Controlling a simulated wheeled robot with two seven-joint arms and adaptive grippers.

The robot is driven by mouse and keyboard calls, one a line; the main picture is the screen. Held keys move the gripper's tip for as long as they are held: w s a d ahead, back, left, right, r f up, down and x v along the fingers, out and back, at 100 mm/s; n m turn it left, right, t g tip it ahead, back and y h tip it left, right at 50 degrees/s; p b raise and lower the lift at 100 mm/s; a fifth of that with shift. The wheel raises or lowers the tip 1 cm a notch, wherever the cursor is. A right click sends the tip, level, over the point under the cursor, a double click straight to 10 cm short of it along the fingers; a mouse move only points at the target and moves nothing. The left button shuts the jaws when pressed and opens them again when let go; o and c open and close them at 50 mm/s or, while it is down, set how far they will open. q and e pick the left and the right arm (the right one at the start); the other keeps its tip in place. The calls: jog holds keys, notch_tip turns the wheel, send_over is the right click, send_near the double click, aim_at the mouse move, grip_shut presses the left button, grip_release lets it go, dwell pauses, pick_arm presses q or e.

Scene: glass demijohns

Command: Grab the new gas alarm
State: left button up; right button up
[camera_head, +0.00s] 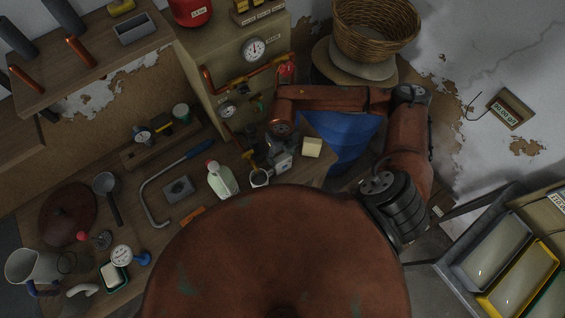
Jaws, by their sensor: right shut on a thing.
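My right arm reaches in from the right, bends at the top and points down to the workbench. My right gripper (280,155) is shut at the bench's right part, on a small grey box-like thing (284,165). The gripper and the dim light hide much of it, so I cannot tell for sure that it is the gas alarm. A cream block (312,147) lies just right of the gripper, apart from it. My left gripper is not in view.
A white mug (261,178) and a pale green bottle (222,179) stand close left of the gripper. Behind are a cabinet with a gauge (253,49) and copper pipe. Trays (497,250) are lower right.

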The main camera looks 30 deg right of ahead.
jog(key=shift+c, duration=1.4)
